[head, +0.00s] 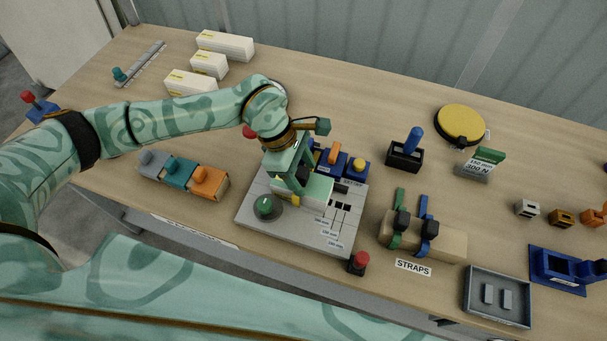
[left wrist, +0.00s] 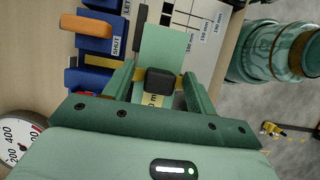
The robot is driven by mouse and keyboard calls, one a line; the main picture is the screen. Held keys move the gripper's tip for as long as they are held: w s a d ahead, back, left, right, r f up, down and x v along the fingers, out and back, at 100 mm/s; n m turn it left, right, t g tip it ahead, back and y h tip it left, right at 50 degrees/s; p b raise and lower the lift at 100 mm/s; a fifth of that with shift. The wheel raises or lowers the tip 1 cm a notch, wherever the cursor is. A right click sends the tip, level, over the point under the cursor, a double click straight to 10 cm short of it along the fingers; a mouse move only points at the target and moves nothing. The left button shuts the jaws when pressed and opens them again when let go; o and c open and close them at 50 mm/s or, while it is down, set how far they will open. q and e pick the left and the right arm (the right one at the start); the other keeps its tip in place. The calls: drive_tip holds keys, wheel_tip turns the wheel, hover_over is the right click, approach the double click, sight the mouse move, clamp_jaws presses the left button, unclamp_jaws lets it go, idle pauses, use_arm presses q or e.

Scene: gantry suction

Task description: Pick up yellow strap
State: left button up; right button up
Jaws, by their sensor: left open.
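The yellow strap (head: 296,201) shows as a small yellow patch on the grey board (head: 300,232), at a pale green block (head: 318,188). In the left wrist view the yellow strap (left wrist: 179,82) has a black buckle (left wrist: 160,80) and crosses the pale green block (left wrist: 163,45). My left gripper (head: 300,188) points down over it. Its open fingers (left wrist: 160,84) stand on either side of the buckle. I cannot tell whether they touch it. My arm and fingers hide much of the strap in the head view. My right gripper is not in view.
A wooden block with a green strap (head: 398,222) and blue strap (head: 425,228) stands right of the board. A red button (head: 358,263) sits at its front corner, a green knob (head: 266,206) on it. Blue blocks (head: 332,160) stand close behind my gripper.

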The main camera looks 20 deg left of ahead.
use_arm(q)
drive_tip(key=c, duration=1.1)
